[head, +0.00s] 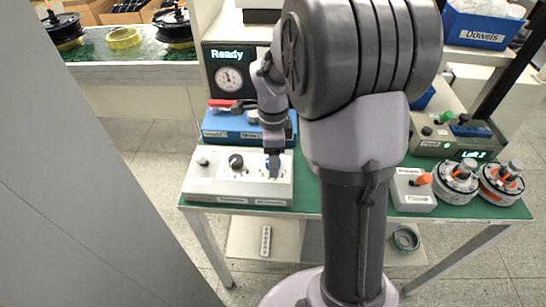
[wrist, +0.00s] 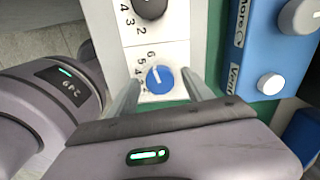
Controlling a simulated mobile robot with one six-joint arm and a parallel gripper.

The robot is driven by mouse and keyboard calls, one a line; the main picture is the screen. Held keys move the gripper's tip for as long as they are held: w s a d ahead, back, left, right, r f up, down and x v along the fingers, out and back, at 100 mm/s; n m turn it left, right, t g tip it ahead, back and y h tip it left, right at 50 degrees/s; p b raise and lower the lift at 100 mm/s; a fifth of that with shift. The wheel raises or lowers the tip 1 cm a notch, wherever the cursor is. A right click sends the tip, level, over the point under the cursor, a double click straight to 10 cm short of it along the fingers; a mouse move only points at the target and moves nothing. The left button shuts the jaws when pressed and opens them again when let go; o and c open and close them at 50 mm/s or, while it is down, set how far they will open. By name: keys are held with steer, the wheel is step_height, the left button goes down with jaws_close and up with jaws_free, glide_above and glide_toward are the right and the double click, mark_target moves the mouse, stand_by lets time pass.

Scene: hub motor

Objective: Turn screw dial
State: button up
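A white control box (head: 215,183) stands on the green-topped table with a row of dials. The left knob (head: 202,161) is grey, and the middle one is a black dial (head: 236,161), also at the top of the wrist view (wrist: 150,7). A blue dial (wrist: 160,80) with a white pointer line sits on a numbered white plate; the line points up and slightly left. My gripper (wrist: 162,77) is open, its fingers on either side of the blue dial and apart from it. In the head view my gripper (head: 273,152) covers most of that dial. Labels are too small to read.
Behind the white box is a blue box (head: 222,127) with a red-handled part. A screen reading "Ready" (head: 231,55) with a gauge stands beyond. To the right are a box with an orange knob (head: 413,196) and two round motors (head: 456,187).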

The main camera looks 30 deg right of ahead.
step_height(320, 180, up, 18)
steer(key=p, duration=0.7)
steer(key=shift+f, duration=0.25)
stand_by(0.5)
